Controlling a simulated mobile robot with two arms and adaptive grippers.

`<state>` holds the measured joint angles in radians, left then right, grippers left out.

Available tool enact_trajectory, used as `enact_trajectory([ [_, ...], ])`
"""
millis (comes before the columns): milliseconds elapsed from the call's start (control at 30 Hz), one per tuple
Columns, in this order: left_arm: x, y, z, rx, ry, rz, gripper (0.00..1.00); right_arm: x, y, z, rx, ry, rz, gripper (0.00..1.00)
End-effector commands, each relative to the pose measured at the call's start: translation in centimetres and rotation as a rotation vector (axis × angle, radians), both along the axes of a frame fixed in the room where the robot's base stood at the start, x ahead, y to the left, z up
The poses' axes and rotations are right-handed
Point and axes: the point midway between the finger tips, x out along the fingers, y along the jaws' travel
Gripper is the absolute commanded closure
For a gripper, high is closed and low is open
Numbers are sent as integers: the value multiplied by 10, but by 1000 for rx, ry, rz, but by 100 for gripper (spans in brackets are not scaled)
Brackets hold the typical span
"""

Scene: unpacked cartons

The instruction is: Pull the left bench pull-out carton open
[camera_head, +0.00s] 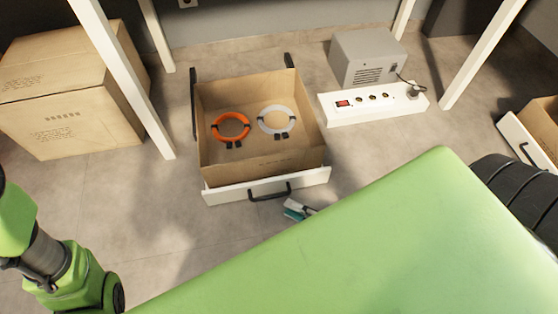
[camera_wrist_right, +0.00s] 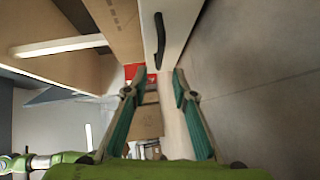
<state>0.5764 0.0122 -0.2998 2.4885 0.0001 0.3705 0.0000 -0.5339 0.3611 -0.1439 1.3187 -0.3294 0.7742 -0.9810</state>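The left pull-out carton (camera_head: 235,88) sits low between the white bench legs, with its open top showing. An orange ring-shaped coil (camera_head: 217,122) and a white one (camera_head: 265,127) lie inside. Its white front panel (camera_head: 230,193) carries a black bar handle (camera_head: 268,193); the handle also shows in the right wrist view (camera_wrist_right: 160,42). My right gripper (camera_head: 298,209) is just in front and to the right of the handle, partly hidden by my green body. In the wrist view its teal fingers (camera_wrist_right: 158,82) are apart and empty, with the handle ahead. My left gripper is out of view.
A closed cardboard box (camera_head: 70,95) stands at the left. A grey metal unit (camera_head: 367,58) and a white socket strip (camera_head: 375,103) lie right of the carton. Another carton with a white front (camera_head: 525,143) is at the far right. Floor left of the panel is clear.

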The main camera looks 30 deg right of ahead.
Motion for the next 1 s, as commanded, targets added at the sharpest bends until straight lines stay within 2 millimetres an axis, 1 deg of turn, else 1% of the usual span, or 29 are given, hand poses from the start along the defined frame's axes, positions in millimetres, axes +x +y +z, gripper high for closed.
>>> enact_trajectory([
  [33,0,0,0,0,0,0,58,-9,-5,1,-2,4,0,75],
  [100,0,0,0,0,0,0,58,-16,-9,2,-2,1,0,75],
  [233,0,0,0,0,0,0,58,-24,-14,4,-1,0,0,75],
  [367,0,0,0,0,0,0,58,-27,-16,5,-1,0,0,75],
  [833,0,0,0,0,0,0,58,-26,-15,5,0,-1,0,75],
  [867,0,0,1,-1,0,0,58,-26,-14,7,2,-2,0,75],
  [933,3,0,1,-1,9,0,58,-21,-10,17,25,-13,-1,75],
  [967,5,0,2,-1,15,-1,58,-17,-7,24,41,-20,-1,75],
  [1000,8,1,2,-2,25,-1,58,-10,0,39,72,-36,-3,75],
])
